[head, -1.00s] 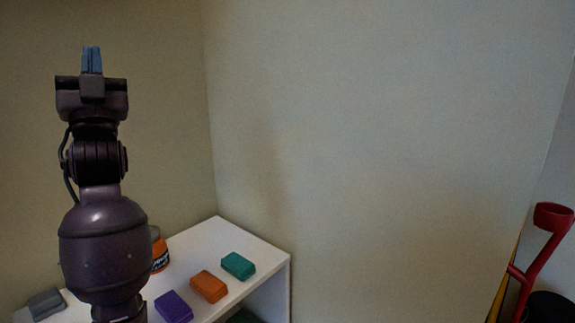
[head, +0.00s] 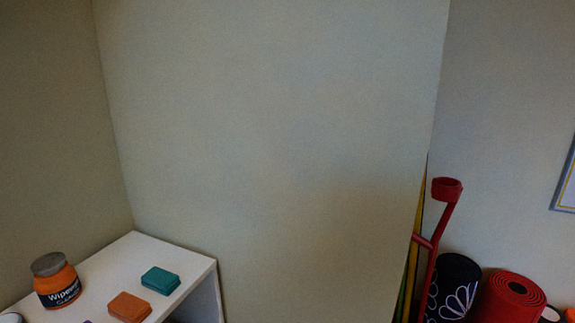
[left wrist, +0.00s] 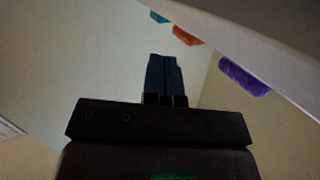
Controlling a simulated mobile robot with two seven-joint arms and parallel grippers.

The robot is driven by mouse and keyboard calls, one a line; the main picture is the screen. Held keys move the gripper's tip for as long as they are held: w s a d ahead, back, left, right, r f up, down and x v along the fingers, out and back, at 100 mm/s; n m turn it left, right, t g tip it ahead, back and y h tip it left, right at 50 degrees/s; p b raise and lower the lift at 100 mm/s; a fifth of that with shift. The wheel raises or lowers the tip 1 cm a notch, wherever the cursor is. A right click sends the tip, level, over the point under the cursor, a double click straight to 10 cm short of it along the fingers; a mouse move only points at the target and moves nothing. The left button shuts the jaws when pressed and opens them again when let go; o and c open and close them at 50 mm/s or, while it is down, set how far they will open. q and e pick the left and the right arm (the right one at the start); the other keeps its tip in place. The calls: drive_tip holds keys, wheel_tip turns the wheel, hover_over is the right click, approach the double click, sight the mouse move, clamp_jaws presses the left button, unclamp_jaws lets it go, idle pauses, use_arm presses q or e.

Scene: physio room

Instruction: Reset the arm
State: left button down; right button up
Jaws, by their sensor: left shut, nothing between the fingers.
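My left gripper (left wrist: 164,77) shows in the left wrist view with its two dark fingers pressed together and nothing between them. It is out of the head view. Past its fingers in that view are the plain wall and the pale shelf edge, with coloured blocks on the shelf's far side. The fingers look apart from all of these. My right gripper is in neither view.
A white shelf (head: 200,275) at the lower left of the head view bears a teal block (head: 160,280), an orange block (head: 129,307) and an orange jar (head: 56,281). A purple block (left wrist: 244,77) shows in the wrist view. A red crutch (head: 437,235), a dark roll (head: 453,285) and a red rolled mat (head: 512,300) stand right.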

use_arm(q)
drive_tip(key=s+d+f+g, duration=0.1)
drive_tip(key=s+f+g, duration=0.1)
drive_tip(key=s+f, duration=0.6)
drive_tip(key=s+d+f+n+g, duration=0.1)
drive_tip(key=s+f+g, duration=0.2)
drive_tip(key=s+f, duration=0.5)
drive_tip(key=s, duration=0.3)
drive_tip(key=shift+s+d, duration=0.25)
drive_tip(key=shift+s, duration=0.15)
